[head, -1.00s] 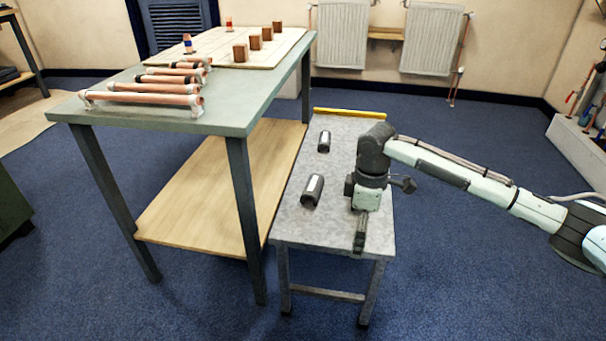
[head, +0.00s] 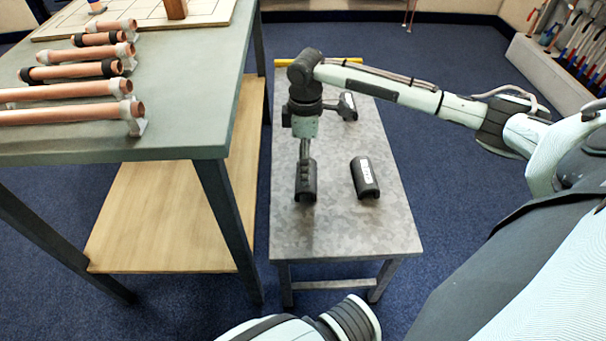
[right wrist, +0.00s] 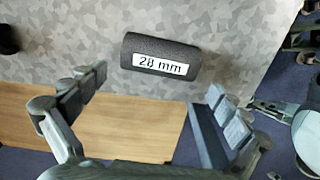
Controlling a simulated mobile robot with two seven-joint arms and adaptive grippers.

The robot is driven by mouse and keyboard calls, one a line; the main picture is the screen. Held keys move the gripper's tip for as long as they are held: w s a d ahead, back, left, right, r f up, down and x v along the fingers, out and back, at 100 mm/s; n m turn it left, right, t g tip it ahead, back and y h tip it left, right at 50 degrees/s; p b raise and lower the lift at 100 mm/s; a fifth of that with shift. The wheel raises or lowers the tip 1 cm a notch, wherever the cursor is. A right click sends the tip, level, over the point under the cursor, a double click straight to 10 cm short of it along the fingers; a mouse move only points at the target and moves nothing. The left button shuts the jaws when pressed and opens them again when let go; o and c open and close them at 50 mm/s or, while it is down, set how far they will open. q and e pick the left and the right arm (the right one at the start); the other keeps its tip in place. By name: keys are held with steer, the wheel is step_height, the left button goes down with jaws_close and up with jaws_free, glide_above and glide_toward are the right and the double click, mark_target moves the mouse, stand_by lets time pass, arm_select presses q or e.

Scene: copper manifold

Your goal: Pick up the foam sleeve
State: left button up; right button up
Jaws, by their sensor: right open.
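A dark grey foam sleeve (head: 361,180) with a white label lies on the metal-topped bench. In the right wrist view this sleeve (right wrist: 182,46) appears to be the one reading "28 mm". A second dark sleeve (head: 350,112) lies farther back, partly behind my right arm. My right gripper (head: 306,186) hangs over the bench to the left of the nearer sleeve, apart from it. In the right wrist view the gripper (right wrist: 162,100) is open and empty, its fingers spread wide and the sleeve beyond their tips. My left gripper does not show.
The bench (head: 340,235) is mostly bare, with a yellow strip (head: 345,62) at its back edge. A taller green-topped table (head: 190,120) with several copper pipes stands close on the left, above a wooden shelf (head: 150,225). Blue floor is free on the right.

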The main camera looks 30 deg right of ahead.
steer(key=f, duration=0.4)
steer(key=shift+s+d+f+b, duration=0.1)
steer(key=shift+s+f+b, duration=0.1)
steer(key=shift+b, duration=0.15)
steer(key=shift+f, duration=0.45)
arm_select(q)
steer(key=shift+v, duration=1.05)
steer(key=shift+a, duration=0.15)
arm_select(e)
steer(key=shift+c, duration=0.2)
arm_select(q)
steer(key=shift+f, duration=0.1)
arm_select(e)
steer(key=c, duration=0.6)
steer(key=shift+w, duration=0.1)
